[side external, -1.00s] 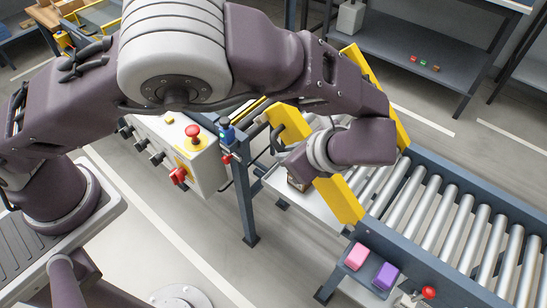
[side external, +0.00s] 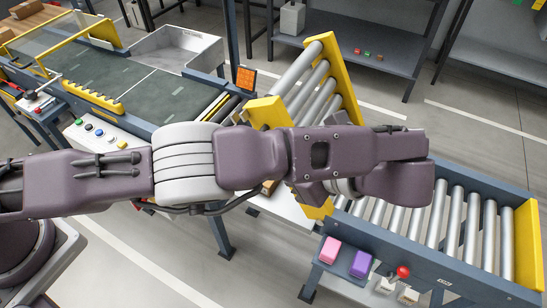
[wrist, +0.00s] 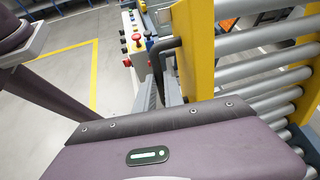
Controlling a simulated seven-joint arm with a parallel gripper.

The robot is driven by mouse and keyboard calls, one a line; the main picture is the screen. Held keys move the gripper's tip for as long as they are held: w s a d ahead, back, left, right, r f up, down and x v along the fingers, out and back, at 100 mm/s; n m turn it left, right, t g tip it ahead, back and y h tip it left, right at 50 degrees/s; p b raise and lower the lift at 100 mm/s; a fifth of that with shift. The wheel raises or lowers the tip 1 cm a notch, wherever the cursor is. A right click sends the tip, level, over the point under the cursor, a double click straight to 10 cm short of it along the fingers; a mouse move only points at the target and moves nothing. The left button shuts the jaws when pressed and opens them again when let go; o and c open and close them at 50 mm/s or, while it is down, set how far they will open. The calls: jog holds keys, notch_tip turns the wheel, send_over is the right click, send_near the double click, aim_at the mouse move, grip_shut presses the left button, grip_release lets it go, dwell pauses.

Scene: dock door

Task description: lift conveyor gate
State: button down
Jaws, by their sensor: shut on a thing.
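The conveyor gate is a yellow-framed section (side external: 348,82) with grey rollers, tilted up at the left end of the roller conveyor (side external: 446,215). In the wrist view its yellow side rail (wrist: 193,45) stands close in front, with rollers to the right. A black bar handle (wrist: 156,62) sits on the rail's left side. My gripper (wrist: 158,88) is at this handle, its grey fingers shut on it; my wrist housing hides part of the grip. In the side view my arm covers the gripper, the handle and the lower middle of the gate.
A belt conveyor (side external: 130,85) lies left of the gate, with a button panel (side external: 100,135) in front. A small shelf with a pink block (side external: 330,250) and a purple block (side external: 362,263) is on the near side, beside a red button (side external: 403,271). A grey rack (side external: 375,65) stands behind.

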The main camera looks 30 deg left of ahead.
jog(key=shift+f, duration=0.1)
jog(key=c, duration=1.5)
grip_release()
jog(key=shift+o, duration=0.2)
